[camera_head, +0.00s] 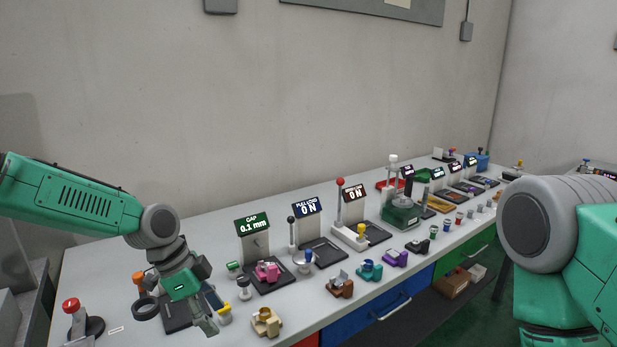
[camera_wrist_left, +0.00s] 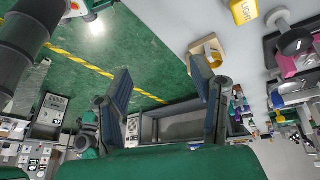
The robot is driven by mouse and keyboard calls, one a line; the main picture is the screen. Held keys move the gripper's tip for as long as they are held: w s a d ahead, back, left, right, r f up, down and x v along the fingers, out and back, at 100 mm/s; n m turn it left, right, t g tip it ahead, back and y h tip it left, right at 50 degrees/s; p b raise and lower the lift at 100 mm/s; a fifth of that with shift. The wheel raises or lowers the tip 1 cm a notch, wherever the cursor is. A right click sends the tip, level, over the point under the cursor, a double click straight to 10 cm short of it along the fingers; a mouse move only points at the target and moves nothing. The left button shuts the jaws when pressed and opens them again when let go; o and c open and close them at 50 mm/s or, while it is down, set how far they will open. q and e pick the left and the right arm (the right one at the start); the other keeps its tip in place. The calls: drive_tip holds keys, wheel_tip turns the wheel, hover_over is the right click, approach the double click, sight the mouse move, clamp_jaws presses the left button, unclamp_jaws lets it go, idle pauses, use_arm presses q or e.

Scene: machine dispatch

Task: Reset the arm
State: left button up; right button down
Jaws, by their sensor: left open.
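My left arm (camera_head: 75,203) comes in from the left, its green upper link ending in a grey joint. My left gripper (camera_head: 210,312) hangs over the near left part of the bench, pointing down. In the left wrist view its two fingers (camera_wrist_left: 161,82) stand apart with nothing between them. A tan block (camera_head: 266,321) lies on the bench just right of the gripper, and it also shows past one finger in the left wrist view (camera_wrist_left: 208,50). My right arm (camera_head: 560,235) fills the right edge; its gripper is out of sight.
The white bench (camera_head: 345,310) runs away to the right. A "GAP 0.1 mm" display (camera_head: 252,224) and a "PULL LOAD 0 N" display (camera_head: 307,207) stand on it. A red-knobbed lever (camera_head: 340,183) rises mid-bench. A red button (camera_head: 71,305) is at the near left. Small coloured parts line the front.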

use_arm(q)
drive_tip(key=s+d+f+n, duration=0.3)
drive_tip(key=s+f+n, duration=0.5)
drive_tip(key=s+f, duration=0.9)
drive_tip(key=s+a+f+n+y, duration=0.1)
drive_tip(key=s+a+n+y, duration=0.1)
drive_tip(key=s+a+n, duration=0.5)
drive_tip(key=s+a+f+n+y, duration=0.1)
drive_tip(key=s+a+y, duration=0.3)
drive_tip(key=s, duration=0.7)
wheel_tip(320, 180, down, 12)
drive_tip(key=a+h+b, duration=0.1)
drive_tip(key=b, duration=1.1)
drive_tip(key=shift+w+a+f+t, duration=0.15)
drive_tip(key=shift+w+a+t, duration=0.05)
drive_tip(key=shift+w+t, duration=0.25)
